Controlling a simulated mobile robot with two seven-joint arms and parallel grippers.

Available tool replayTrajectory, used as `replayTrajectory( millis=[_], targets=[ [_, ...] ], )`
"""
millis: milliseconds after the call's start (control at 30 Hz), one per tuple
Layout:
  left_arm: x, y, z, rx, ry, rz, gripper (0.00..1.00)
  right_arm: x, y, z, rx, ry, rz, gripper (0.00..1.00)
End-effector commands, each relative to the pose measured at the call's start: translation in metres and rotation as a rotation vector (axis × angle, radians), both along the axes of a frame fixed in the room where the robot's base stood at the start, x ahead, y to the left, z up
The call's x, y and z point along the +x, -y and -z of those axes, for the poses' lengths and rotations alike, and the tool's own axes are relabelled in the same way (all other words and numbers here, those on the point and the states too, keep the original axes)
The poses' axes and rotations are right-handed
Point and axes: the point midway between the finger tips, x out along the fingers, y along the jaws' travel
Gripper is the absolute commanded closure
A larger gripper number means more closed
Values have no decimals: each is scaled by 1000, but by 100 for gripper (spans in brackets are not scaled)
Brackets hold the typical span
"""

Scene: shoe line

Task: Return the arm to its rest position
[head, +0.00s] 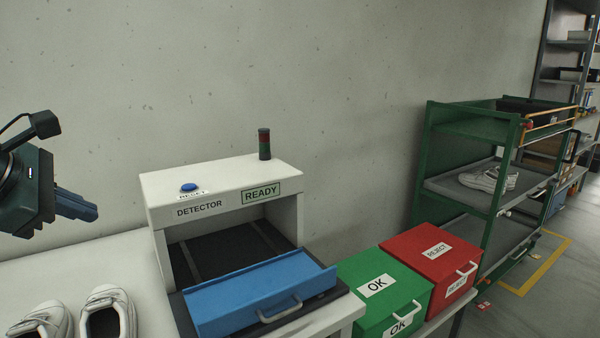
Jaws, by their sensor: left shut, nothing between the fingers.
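My left gripper (77,205) is at the left edge, raised above the white table (125,259). Its blue fingers are shut with nothing between them and point right, toward the detector. It is apart from everything around it. My right gripper is not in the head view.
A white detector (222,190) marked READY has a blue reset button (189,187) and a blue tray (255,290) at its mouth. Two white shoes (108,311) lie front left. Green OK (372,283) and red REJECT (425,252) boxes stand right, near a green rack (428,165) holding shoes.

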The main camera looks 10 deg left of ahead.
Motion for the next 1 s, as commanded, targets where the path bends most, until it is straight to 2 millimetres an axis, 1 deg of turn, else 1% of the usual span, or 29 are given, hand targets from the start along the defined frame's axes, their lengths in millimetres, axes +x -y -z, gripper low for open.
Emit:
replayTrajectory(
  millis=[33, 100, 167, 200, 267, 300, 367, 400, 467, 500, 567, 600, 667, 700, 767, 800, 867, 900, 1000],
  targets=[
    [0, 0, 0, 0, 0, 0, 100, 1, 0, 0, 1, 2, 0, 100],
    [5, 26, 26, -155, -47, 58, 100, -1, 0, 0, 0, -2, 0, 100],
    [7, 47, 42, -291, -81, 95, 100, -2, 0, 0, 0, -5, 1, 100],
    [8, 62, 53, -394, -108, 117, 100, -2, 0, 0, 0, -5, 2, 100],
    [7, 86, 68, -577, -156, 139, 100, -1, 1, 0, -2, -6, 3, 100],
    [6, 102, 78, -718, -193, 147, 100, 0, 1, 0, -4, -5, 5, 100],
    [5, 125, 90, -946, -255, 137, 100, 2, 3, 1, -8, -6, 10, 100],
    [4, 138, 97, -1114, -302, 113, 100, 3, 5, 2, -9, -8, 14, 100],
    [4, 152, 108, -1390, -380, 45, 100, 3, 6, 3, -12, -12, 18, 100],
    [6, 158, 118, -1589, -435, -28, 100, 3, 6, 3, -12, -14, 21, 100],
    [10, 161, 138, -1894, -522, -187, 100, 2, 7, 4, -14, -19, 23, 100],
    [12, 159, 157, -2089, -578, -324, 100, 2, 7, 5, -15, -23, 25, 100],
    [12, 156, 195, -2361, -663, -575, 100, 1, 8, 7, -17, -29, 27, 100],
    [8, 155, 226, -2520, -714, -769, 100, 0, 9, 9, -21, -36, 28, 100],
    [-3, 156, 269, -2695, -776, -1054, 100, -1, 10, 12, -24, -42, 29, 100],
    [-14, 160, 297, 2765, 805, 1235, 100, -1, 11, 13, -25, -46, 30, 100],
    [-33, 169, 335, 2506, 746, 1325, 100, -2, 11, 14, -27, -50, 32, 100],
    [-46, 177, 356, 2354, 712, 1371, 100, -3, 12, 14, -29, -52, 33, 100],
    [-79, 197, 397, 2046, 646, 1446, 100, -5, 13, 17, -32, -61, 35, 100]
  ],
)
